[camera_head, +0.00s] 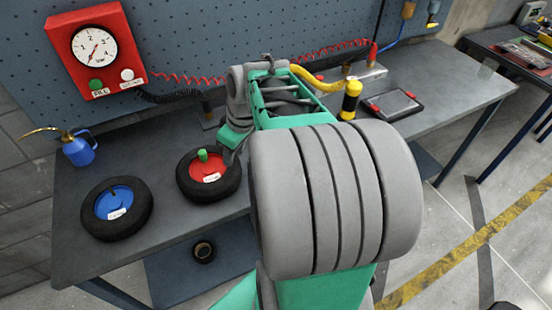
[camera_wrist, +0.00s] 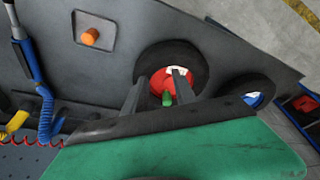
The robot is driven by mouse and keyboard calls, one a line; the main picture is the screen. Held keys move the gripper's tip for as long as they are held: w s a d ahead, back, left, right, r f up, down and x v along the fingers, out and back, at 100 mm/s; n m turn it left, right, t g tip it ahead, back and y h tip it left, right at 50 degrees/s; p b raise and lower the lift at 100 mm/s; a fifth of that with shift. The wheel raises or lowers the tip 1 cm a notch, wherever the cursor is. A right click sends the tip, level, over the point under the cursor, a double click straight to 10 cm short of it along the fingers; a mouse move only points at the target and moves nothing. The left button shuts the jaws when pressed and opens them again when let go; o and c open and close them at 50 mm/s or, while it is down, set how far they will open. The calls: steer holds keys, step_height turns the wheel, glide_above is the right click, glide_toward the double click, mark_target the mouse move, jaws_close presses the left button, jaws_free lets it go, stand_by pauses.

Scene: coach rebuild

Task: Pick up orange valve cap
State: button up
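The orange valve cap (camera_wrist: 90,37) shows in the wrist view, upper left, on a dark square tray (camera_wrist: 104,22) with a light rim. I do not see it in the head view, where my arm covers part of the bench. In the wrist view my gripper (camera_wrist: 159,76) has its two fingers apart, with nothing held between them. Behind the fingers is the red-hubbed wheel (camera_wrist: 206,62) with a green cap (camera_wrist: 167,97) on it. The orange cap is left of the fingers, clear of them.
The grey bench (camera_head: 70,255) also holds the red-hubbed wheel (camera_head: 228,187), a blue-hubbed wheel (camera_head: 143,205), a blue oil can (camera_head: 79,150), a black-and-yellow cylinder (camera_head: 350,100) and a dark tablet (camera_head: 393,105). A red gauge box (camera_head: 122,40) is on the pegboard behind.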

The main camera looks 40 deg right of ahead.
steer(key=s+d+f+n+y, duration=0.1)
steer(key=s+d+f, duration=0.15)
steer(key=d, duration=0.55)
steer(key=s+d+f+n, duration=0.1)
steer(key=d+f, duration=0.2)
steer(key=d, duration=0.4)
steer(key=shift+t, duration=0.4)
steer(key=p+x, duration=0.2)
steer(key=x, duration=0.5)
steer(key=shift+f, duration=0.15)
jaws_close()
